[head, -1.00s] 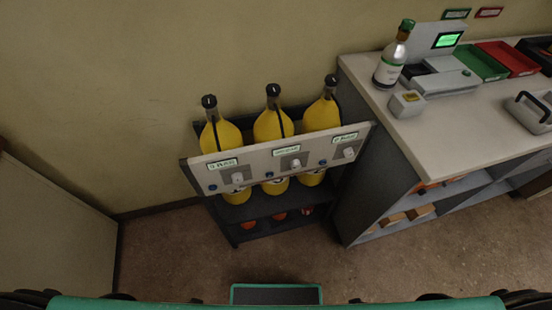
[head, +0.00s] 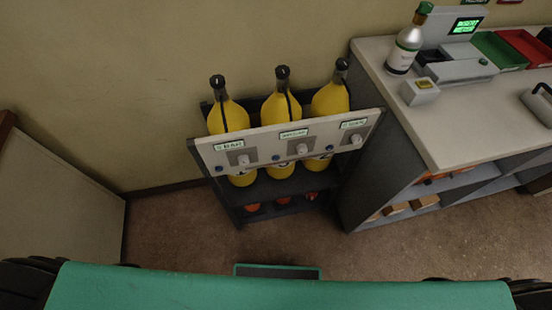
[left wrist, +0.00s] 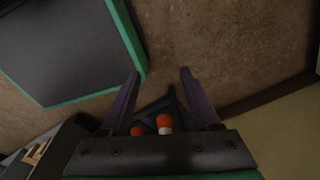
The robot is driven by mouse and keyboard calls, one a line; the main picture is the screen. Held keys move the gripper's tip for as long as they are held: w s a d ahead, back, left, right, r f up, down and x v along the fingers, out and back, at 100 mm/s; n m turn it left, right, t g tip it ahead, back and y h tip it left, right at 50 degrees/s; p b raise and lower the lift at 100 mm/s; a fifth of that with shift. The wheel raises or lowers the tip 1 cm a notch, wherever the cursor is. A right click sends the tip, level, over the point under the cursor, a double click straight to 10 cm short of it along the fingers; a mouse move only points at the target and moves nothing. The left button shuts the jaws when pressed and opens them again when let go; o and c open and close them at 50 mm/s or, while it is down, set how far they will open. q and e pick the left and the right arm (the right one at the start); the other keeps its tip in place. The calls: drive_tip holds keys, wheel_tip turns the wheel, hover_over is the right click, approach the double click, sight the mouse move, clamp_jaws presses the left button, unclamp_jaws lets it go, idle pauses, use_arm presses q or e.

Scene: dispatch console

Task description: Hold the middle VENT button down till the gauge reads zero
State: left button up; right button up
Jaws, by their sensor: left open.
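A pale slanted panel (head: 205,150) runs across the front of a dark rack holding three yellow bottles, seen in the head view. It carries three white knob-like controls under labels too small to read. The middle control (head: 302,148) sits below the middle label (head: 294,134), in front of the middle bottle (head: 279,107). I cannot make out a gauge reading. My left gripper (left wrist: 161,74) shows only in the left wrist view, open and empty, pointing over the brown floor, apart from the panel. My right gripper is out of view.
Right of the rack stands a grey counter (head: 400,120) with a bottle (head: 405,45), a small box (head: 420,91), a lit green screen (head: 467,25) and trays. Orange-topped items (left wrist: 164,123) appear beyond my left gripper. Floor (head: 165,225) in front of the rack is clear.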

use_arm(q)
clamp_jaws()
idle(1.4)
